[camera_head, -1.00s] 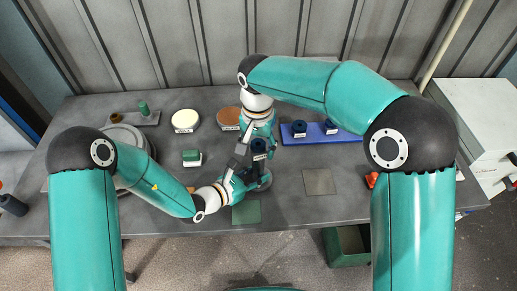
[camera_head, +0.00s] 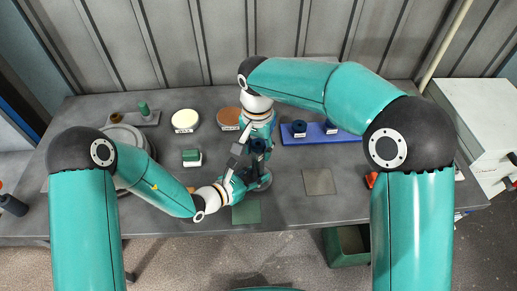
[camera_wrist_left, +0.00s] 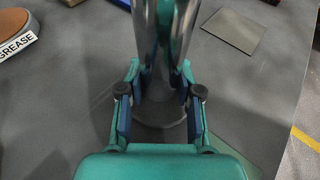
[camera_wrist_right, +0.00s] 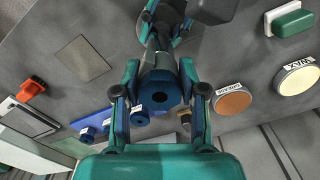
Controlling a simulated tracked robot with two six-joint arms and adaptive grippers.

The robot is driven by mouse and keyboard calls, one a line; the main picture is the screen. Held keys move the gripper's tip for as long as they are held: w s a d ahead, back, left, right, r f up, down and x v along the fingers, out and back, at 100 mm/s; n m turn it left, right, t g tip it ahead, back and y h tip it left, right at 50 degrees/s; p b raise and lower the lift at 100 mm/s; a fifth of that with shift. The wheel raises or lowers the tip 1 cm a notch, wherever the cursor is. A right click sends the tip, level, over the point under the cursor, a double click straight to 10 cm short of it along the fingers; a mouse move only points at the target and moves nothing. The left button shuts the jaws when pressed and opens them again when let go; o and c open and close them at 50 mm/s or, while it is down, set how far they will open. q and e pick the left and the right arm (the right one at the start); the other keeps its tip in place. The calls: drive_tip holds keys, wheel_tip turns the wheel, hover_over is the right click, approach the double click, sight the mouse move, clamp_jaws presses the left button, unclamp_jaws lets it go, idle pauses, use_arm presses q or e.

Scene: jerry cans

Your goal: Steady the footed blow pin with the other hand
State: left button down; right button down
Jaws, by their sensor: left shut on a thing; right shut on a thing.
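The footed blow pin is a shiny metal column (camera_wrist_left: 158,55) on a round foot, upright on the table in the left wrist view. Its foot (camera_head: 265,182) also shows in the head view. My left gripper (camera_wrist_left: 160,100) is shut around the pin's lower part, just above the foot. In the head view the blue part (camera_head: 257,146) is at the top of the pin. Whether it is seated on the pin is hidden.
A blue mat (camera_head: 315,139) with more dark blue parts lies to the right. A grey square plate (camera_head: 319,181) and a green square (camera_head: 246,213) lie nearby. A cream disc (camera_head: 185,119), a brown disc (camera_head: 229,117) and a green block (camera_head: 191,156) stand to the left.

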sight(258, 143)
drive_tip(key=n, duration=0.5)
drive_tip(key=shift+n, duration=0.3)
drive_tip(key=n, duration=0.3)
drive_tip(key=shift+r, duration=0.7)
drive_tip(key=shift+r, duration=2.15)
drive_tip(key=shift+w, duration=0.1)
drive_tip(key=w+d+r, duration=0.4)
drive_tip(key=w+d, duration=0.1)
drive_tip(key=d, duration=0.1)
